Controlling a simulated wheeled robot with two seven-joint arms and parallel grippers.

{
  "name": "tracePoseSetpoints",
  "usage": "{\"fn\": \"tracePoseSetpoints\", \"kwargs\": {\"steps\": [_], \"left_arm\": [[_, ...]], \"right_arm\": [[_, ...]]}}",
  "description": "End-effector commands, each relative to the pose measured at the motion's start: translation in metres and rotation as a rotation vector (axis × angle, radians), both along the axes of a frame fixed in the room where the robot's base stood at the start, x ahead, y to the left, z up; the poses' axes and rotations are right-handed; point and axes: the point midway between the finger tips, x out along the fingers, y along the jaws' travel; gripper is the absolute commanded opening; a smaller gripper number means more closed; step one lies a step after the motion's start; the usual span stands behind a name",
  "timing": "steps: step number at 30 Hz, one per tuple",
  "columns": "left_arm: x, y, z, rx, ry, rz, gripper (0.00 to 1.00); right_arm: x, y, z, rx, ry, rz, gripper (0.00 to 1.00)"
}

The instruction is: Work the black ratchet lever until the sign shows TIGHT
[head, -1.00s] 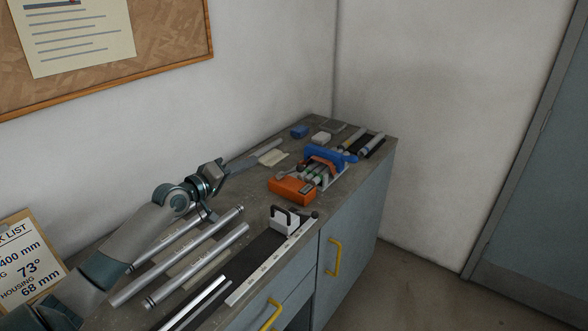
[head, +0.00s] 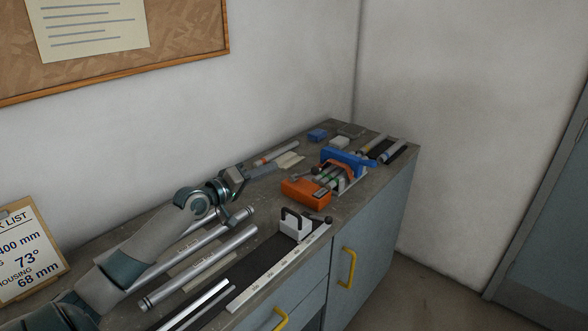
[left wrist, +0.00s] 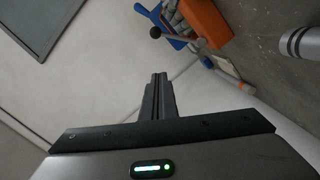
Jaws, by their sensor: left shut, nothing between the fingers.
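The clamp jig has an orange block (head: 306,191) and a blue block (head: 347,160), with grey and green parts between them. The orange block (left wrist: 207,22) and blue part (left wrist: 172,40) also show in the left wrist view. There a thin lever with a black ball knob (left wrist: 155,32) sticks out beside the jig; in the head view I cannot make this lever out surely. My left gripper (head: 270,168) is shut and empty above the bench, left of the jig. Its closed fingers (left wrist: 158,80) point toward the jig side, apart from the knob. No readable TIGHT sign shows. My right gripper is out of view.
Metal tubes (head: 200,268) lie on the bench front left. A white stop block with black handle (head: 295,226) stands by a scale strip (head: 280,268). Small blue and white blocks (head: 340,142) sit behind the jig. A clipboard (head: 28,252) leans at left.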

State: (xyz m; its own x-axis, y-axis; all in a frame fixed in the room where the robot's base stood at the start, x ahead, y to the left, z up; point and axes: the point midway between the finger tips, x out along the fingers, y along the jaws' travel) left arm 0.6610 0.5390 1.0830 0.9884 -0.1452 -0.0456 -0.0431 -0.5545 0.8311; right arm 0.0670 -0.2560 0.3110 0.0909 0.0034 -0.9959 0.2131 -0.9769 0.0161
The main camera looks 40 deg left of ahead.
Motion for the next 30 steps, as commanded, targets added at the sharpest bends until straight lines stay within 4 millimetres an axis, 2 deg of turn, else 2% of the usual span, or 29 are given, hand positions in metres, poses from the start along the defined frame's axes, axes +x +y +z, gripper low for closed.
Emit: {"fn": "tracePoseSetpoints", "kwargs": {"steps": [5, 11, 29, 30], "left_arm": [[0.006, 0.000, 0.001, -0.002, -0.001, 0.000, 0.00], [0.023, -0.003, 0.001, -0.001, -0.001, 0.000, 0.00], [0.102, -0.015, -0.003, -0.002, -0.001, 0.000, 0.00], [0.100, -0.023, -0.006, -0.005, 0.003, -0.001, 0.00]], "right_arm": [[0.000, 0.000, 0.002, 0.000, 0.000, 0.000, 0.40], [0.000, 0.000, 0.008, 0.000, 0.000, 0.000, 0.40], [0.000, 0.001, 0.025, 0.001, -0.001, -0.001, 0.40], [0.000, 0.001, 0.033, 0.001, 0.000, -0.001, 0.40]]}}
